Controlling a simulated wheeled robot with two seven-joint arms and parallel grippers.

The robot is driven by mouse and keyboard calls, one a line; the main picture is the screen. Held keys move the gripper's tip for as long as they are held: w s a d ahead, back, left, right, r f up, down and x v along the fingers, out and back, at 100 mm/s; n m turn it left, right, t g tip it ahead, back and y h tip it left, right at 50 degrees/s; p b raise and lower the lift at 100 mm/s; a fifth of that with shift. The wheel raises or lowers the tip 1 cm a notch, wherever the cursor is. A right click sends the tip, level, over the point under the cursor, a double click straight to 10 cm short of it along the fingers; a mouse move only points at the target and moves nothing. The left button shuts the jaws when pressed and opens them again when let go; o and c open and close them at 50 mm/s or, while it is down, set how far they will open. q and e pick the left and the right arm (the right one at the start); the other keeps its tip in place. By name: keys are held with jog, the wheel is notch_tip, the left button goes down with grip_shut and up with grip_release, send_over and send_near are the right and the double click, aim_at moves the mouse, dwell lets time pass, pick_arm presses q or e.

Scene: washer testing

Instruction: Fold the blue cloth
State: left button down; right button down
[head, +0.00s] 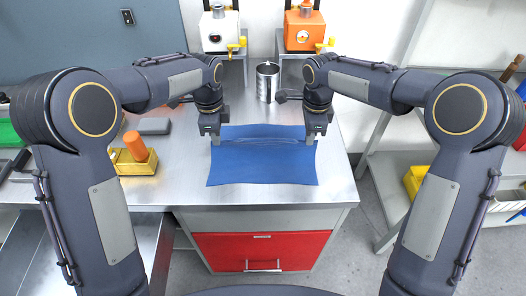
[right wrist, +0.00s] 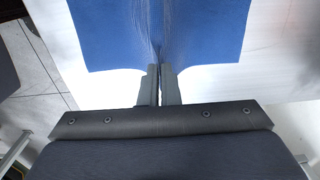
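The blue cloth (head: 262,168) lies spread on the metal worktop near its front edge. Its far part is raised in a low ridge between my two grippers. My left gripper (head: 215,140) is at the cloth's far left side, and its fingers look closed on the fabric. My right gripper (head: 311,139) is at the far right side. In the right wrist view, its fingers (right wrist: 159,75) are nearly together with the cloth (right wrist: 205,30) pinched and creased between them. The fabric inside the left fingers is too small to see clearly.
A metal canister (head: 268,82) stands behind the cloth, with a white dispenser (head: 219,30) and an orange dispenser (head: 304,30) at the back. The worktop (head: 185,175) is clear beside the cloth.

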notch_tip(320, 180, up, 14)
jog(key=p, duration=1.3)
jog(key=shift+w+p, duration=0.15)
jog(key=shift+p, duration=0.25)
